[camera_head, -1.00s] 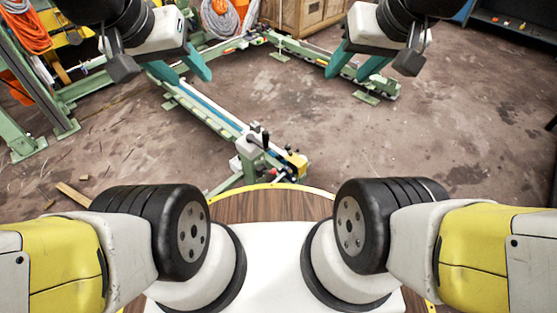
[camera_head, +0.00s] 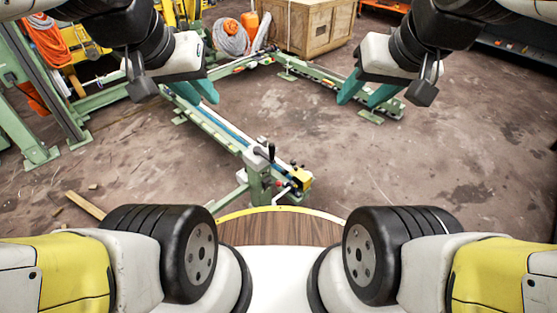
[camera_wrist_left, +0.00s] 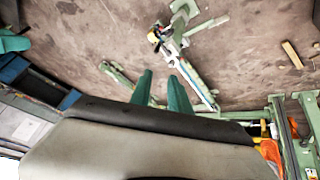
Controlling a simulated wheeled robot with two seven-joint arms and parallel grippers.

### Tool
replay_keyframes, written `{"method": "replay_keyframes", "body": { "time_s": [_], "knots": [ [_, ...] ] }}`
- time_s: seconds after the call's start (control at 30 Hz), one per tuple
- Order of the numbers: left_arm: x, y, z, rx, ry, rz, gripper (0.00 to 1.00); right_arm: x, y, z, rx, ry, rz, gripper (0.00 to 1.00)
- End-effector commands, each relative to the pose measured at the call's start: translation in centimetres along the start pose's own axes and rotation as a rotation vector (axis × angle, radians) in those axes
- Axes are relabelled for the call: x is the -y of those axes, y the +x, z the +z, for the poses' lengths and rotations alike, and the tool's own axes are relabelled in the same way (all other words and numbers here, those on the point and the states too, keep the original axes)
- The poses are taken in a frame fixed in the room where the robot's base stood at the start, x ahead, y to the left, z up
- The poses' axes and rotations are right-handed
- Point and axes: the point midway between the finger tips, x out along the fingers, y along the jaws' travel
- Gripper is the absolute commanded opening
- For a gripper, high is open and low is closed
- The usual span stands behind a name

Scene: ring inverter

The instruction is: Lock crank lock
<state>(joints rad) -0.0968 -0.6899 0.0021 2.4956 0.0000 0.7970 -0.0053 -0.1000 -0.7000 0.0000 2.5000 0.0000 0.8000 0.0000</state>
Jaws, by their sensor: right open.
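The green machine end post (camera_head: 258,178) stands on the floor ahead of me. A black-handled crank lever (camera_head: 266,152) sits on top of it, with a yellow block (camera_head: 301,179) just right of it. The yellow part also shows in the left wrist view (camera_wrist_left: 154,37), beyond my fingers. My left gripper (camera_head: 197,91) has teal fingers, apart and empty, above the long rail and well short of touching the crank. My right gripper (camera_head: 368,90) is open and empty over the right-hand part of the frame. Which part is the lock is too small to tell.
A long green rail (camera_head: 215,125) runs from the post to the back left. A wooden crate (camera_head: 308,25) and a coiled grey hose (camera_head: 232,37) stand behind. Green uprights (camera_head: 25,130) stand at left. The floor at right is largely clear.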

Motion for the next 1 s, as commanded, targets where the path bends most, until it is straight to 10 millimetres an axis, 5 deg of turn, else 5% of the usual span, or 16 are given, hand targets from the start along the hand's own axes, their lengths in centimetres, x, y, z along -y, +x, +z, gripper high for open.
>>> {"method": "replay_keyframes", "body": {
  "time_s": [0.1, 0.47, 0.73, 1.0],
  "knots": [
    [0.2, 0.9, -1.1, 0.02, 0.02, -0.01, 0.0, 0.0, 0.0, 0.0, 0.0, 0.0, 0.0, 0.46],
    [1.4, 8.8, -7.2, 0.139, 0.178, -0.027, 0.0, 0.0, 0.0, 0.0, 0.0, 0.0, 0.0, 0.46],
    [2.8, 17.4, -10.1, 0.221, 0.288, 0.017, 0.0, 0.0, 0.0, 0.0, 0.0, 0.0, 0.0, 0.46],
    [4.1, 27.4, -10.6, 0.281, 0.37, 0.103, 0.0, 0.0, 0.0, 0.0, 0.0, 0.0, 0.0, 0.46]
  ]
}}
